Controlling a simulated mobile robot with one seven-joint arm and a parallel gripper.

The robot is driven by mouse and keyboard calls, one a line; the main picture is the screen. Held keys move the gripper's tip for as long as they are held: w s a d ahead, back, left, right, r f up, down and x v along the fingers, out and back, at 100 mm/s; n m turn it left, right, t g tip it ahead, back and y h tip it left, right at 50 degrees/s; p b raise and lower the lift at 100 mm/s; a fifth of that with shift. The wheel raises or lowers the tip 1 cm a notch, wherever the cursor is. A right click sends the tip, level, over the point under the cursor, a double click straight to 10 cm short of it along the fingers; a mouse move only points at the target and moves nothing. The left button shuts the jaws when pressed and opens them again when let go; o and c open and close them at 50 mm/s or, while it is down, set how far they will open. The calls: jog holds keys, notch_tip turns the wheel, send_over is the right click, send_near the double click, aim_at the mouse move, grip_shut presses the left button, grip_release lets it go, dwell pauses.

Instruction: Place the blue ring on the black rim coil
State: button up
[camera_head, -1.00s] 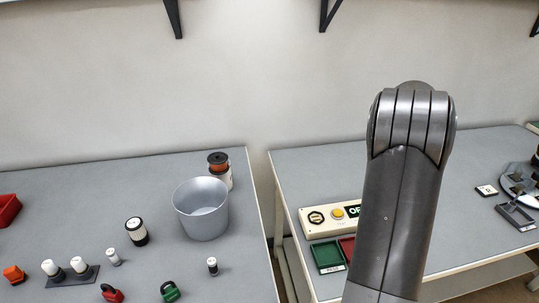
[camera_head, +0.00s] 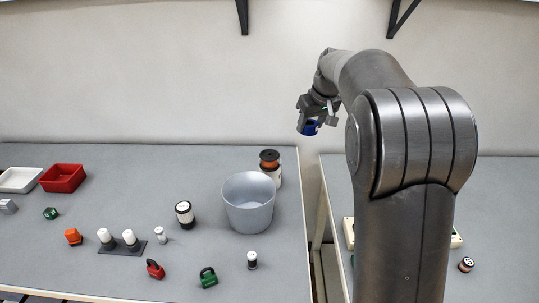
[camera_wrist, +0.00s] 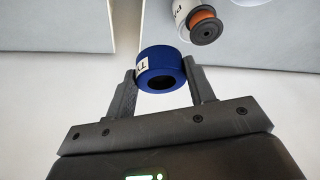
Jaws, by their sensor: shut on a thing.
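My gripper (camera_head: 311,118) is shut on the blue ring (camera_head: 309,129), held in the air above the gap between the two tables. In the wrist view the blue ring (camera_wrist: 160,66) sits between both fingers, its dark hole facing the camera and a white label on its left. An orange-wound coil with black rims (camera_head: 269,160) stands on a white cylinder behind the grey bucket; the coil also shows in the wrist view (camera_wrist: 204,24), apart from the ring. A white coil with black rims (camera_head: 185,214) stands left of the bucket. I cannot tell which coil is meant.
The grey bucket (camera_head: 248,202) stands near the left table's right edge. Red (camera_head: 155,269) and green (camera_head: 208,278) padlocks, a small black-and-white cylinder (camera_head: 252,260) and white-topped pegs (camera_head: 130,238) lie nearer. A red bin (camera_head: 63,178) is far left.

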send_over(269, 154)
jog(key=s, duration=0.1)
jog(key=f, duration=0.6)
jog(key=shift+d+f, duration=0.3)
jog(key=shift+f, duration=2.1)
jog(key=shift+f, duration=0.1)
jog(key=o, duration=1)
jog(key=shift+o, duration=0.2)
jog(key=v, duration=1.2)
